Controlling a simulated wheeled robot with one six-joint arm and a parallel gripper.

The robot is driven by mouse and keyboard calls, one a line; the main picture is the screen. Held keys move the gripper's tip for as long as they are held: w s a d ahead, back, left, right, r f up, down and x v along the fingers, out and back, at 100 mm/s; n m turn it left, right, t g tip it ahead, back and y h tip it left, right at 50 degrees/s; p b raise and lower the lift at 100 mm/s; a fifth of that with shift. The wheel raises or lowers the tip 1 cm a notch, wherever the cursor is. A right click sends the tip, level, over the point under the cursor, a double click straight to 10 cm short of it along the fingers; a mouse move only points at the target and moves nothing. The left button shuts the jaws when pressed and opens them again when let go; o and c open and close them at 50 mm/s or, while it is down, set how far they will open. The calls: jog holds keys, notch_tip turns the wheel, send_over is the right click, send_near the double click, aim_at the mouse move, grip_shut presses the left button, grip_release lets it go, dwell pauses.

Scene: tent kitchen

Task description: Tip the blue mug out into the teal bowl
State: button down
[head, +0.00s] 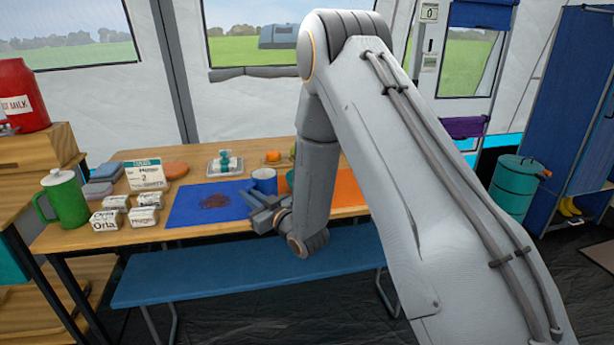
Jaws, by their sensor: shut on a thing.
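The blue mug (264,179) is upright, as far as I can see, at the right edge of a blue mat on the wooden table. My gripper (259,201) is at the mug's near side, shut on it. The jaws and my wrist hide the mug's lower part, so I cannot tell whether it touches the table.
A brown patch (215,201) lies on the blue mat (186,208). Behind is a tray (212,171) with a teal item. White labelled boxes (105,220) and a green jug (66,200) stand left. A blue bench (200,280) runs in front.

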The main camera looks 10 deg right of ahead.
jog(key=shift+d, duration=0.1)
jog(key=shift+w+d+r+m+t, duration=0.1)
jog(key=shift+d+r+m+t, duration=0.2)
jog(key=shift+d+r+m, duration=0.45)
jog(key=d+r+m+p, duration=0.1)
jog(key=r+m, duration=0.1)
jog(key=d+r+m+t+p, duration=0.1)
jog(key=r+m, duration=0.1)
jog(key=r, duration=0.1)
jog(key=w+d+r+m+t+p, duration=0.1)
jog(key=d+r+m, duration=0.1)
jog(key=r, duration=0.1)
jog(key=shift+d, duration=0.1)
jog(key=shift+w+d+r+m+t+h, duration=0.1)
jog(key=shift+d+r+m+t+h, duration=0.35)
jog(key=shift+m, duration=0.95)
jog(key=shift+w+d+r+m+t+h, duration=0.2)
jog(key=shift+d+m, duration=0.45)
jog(key=shift+m, duration=0.7)
jog(key=shift+w+d+r+m+t+h, duration=0.1)
jog(key=shift+d+r+m+t+h, duration=0.35)
jog(key=shift+m, duration=0.95)
jog(key=shift+d+r+m, duration=0.1)
jog(key=shift+d+m, duration=0.25)
jog(key=shift+m, duration=0.15)
